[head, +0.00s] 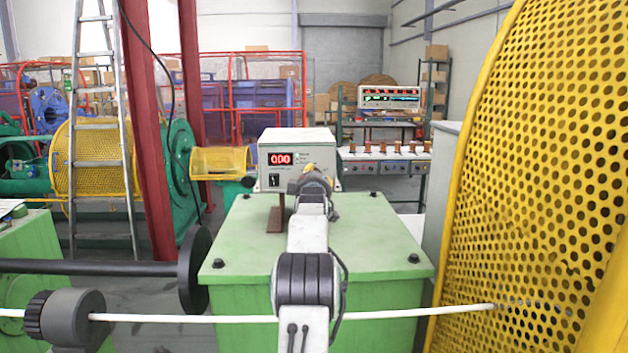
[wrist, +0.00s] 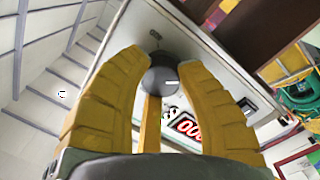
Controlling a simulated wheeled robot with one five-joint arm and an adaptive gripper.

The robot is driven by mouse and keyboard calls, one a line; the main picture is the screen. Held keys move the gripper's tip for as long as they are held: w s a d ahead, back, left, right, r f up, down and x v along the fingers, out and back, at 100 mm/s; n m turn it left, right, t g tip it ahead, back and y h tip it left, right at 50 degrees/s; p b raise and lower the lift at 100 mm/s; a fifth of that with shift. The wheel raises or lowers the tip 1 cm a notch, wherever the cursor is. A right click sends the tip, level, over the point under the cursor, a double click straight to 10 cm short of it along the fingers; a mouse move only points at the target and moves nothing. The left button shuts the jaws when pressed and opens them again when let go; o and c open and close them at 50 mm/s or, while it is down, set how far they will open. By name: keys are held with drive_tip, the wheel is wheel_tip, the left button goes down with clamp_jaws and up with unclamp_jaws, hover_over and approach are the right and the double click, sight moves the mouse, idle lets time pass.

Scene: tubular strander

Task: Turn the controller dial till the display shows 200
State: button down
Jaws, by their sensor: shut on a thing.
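The controller (head: 272,180) is a light grey box on the green cabinet, with a red display (head: 281,159) reading 000. The display also shows in the wrist view (wrist: 188,128), tilted. The dial (wrist: 158,82) is a dark round knob with a short white mark pointing right in the wrist view. My gripper (wrist: 160,52) has its yellow fingers on either side of the dial, shut on it. In the head view my gripper (head: 311,170) is in front of the controller's right half and hides the dial.
The green cabinet top (head: 245,235) is mostly clear around the controller. A white rod (head: 190,318) crosses low in front. A yellow perforated guard (head: 545,190) fills the right side, and a red post (head: 148,130) stands at left.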

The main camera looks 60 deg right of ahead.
drive_tip(key=shift+f+m+y+b, duration=0.2)
drive_tip(key=shift+m, duration=1.85)
drive_tip(key=shift+f+m+y+b, duration=0.15)
drive_tip(key=shift+f+m+y, duration=0.05)
drive_tip(key=shift+m, duration=1.85)
drive_tip(key=shift+w, duration=0.1)
drive_tip(key=c, duration=0.8)
unclamp_jaws()
drive_tip(key=shift+w, duration=0.1)
drive_tip(key=shift+r, duration=0.15)
drive_tip(key=shift+r, duration=0.1)
drive_tip(key=shift+a, duration=0.1)
